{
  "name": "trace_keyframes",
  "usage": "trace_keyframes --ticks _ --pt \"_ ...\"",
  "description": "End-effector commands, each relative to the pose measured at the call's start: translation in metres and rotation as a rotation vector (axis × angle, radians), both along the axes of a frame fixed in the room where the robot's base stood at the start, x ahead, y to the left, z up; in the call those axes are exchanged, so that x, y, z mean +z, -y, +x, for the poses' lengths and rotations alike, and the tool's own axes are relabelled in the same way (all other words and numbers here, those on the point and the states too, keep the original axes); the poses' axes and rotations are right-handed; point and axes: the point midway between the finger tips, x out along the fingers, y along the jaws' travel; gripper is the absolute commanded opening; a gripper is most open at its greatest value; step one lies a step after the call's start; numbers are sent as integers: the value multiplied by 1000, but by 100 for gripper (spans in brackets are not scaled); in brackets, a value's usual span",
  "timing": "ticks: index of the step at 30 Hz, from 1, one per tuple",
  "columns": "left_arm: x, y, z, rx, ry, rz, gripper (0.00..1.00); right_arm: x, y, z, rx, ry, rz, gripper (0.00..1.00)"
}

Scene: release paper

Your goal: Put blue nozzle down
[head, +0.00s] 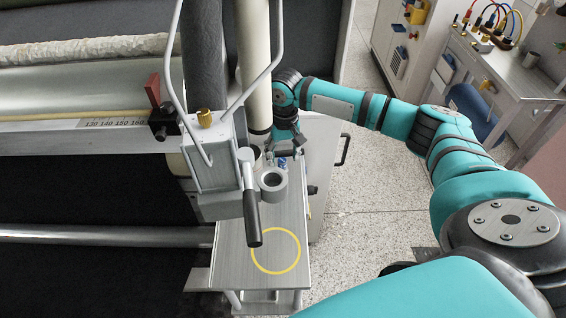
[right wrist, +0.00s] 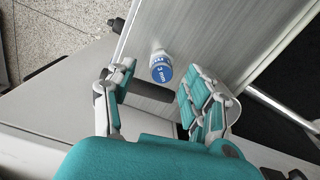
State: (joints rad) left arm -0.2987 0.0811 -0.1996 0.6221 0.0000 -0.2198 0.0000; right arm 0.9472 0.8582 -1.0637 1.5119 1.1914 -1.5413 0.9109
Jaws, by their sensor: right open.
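The blue nozzle (right wrist: 161,68) stands on the grey metal table (right wrist: 205,35) in the right wrist view, its round blue top with white lettering facing the camera. In the head view a small blue and white bit of it (head: 282,162) shows by the gripper. My right gripper (right wrist: 158,80) is open, with one finger on each side of the nozzle and visible gaps between. In the head view my right gripper (head: 284,151) is low at the table's far end, partly hidden by the machine parts. My left gripper is not in view.
A grey ring-shaped holder (head: 272,184) and a black handle (head: 252,212) stand close to the gripper. A yellow circle (head: 276,229) marks the clear near part of the table. The large roller machine (head: 90,75) fills the left. A workbench with cables (head: 510,70) stands at the back right.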

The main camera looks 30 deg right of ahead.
Motion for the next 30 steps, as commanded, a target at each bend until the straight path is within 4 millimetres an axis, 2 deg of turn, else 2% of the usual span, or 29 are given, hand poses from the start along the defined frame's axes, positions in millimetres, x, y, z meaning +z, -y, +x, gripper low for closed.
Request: trace_keyframes --ticks 6,12,18,30 --pt "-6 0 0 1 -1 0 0 48 1 1 1 4 1 52" --pt "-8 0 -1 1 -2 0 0 76 1 0 1 0 1 52" --pt "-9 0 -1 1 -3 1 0 84 1 -1 0 -1 0 52" --pt "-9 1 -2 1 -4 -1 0 84 1 0 0 -1 0 52"
